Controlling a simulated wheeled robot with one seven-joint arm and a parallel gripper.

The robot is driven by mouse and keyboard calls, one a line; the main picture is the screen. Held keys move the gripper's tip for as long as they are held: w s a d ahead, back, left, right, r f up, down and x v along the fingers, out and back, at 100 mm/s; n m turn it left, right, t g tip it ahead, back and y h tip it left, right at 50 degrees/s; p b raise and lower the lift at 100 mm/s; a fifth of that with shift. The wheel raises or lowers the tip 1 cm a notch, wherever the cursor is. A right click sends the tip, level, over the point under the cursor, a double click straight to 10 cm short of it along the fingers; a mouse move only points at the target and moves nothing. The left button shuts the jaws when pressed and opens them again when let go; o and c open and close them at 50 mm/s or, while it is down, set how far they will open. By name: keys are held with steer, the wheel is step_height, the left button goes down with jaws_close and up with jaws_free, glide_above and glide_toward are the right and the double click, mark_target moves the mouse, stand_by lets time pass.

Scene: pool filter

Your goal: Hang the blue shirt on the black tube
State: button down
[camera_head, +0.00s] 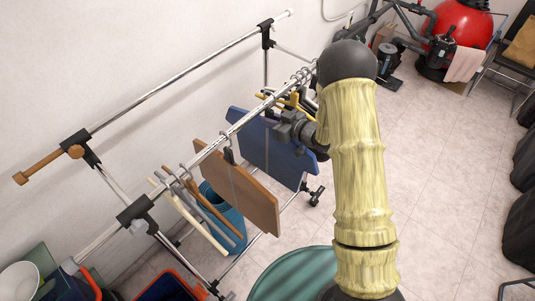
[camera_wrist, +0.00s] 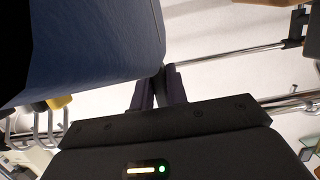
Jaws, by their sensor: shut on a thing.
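The blue shirt (camera_head: 270,145) shows as a stiff, flat blue panel below the chrome rail of the clothes rack, beside a brown panel. In the wrist view the blue shirt (camera_wrist: 95,45) fills the upper left, its lower corner close to the fingers. My gripper (camera_head: 287,127) is at the shirt's upper right part, near the rail. In the wrist view my gripper (camera_wrist: 160,88) has its fingers close together, shut at the shirt's corner; the exact grip is hidden. I cannot make out whether the shirt's hook is on the rail. The rack's tubes look chrome; I cannot single out a black tube.
A brown panel (camera_head: 237,187) and several wooden hangers (camera_head: 200,210) hang along the rail (camera_head: 225,138). A higher rail (camera_head: 185,75) runs near the wall. A blue bin (camera_head: 222,218) and a green round lid (camera_head: 292,277) stand below.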

steer(key=shift+s+d+r, duration=0.1)
steer(key=shift+d+r, duration=0.05)
steer(key=shift+r, duration=0.25)
steer(key=shift+s+d, duration=0.5)
steer(key=shift+d, duration=0.2)
steer(key=shift+s+d, duration=0.45)
steer(key=shift+d, duration=0.25)
steer(key=f+v, duration=0.2)
steer(key=v, duration=0.9)
steer(key=d+f+b+v, duration=0.1)
steer(key=f+v, duration=0.2)
steer(key=v, duration=0.9)
steer(key=shift+s+d+f, duration=0.15)
steer(key=shift+d+f, duration=0.15)
steer(key=shift+d, duration=0.15)
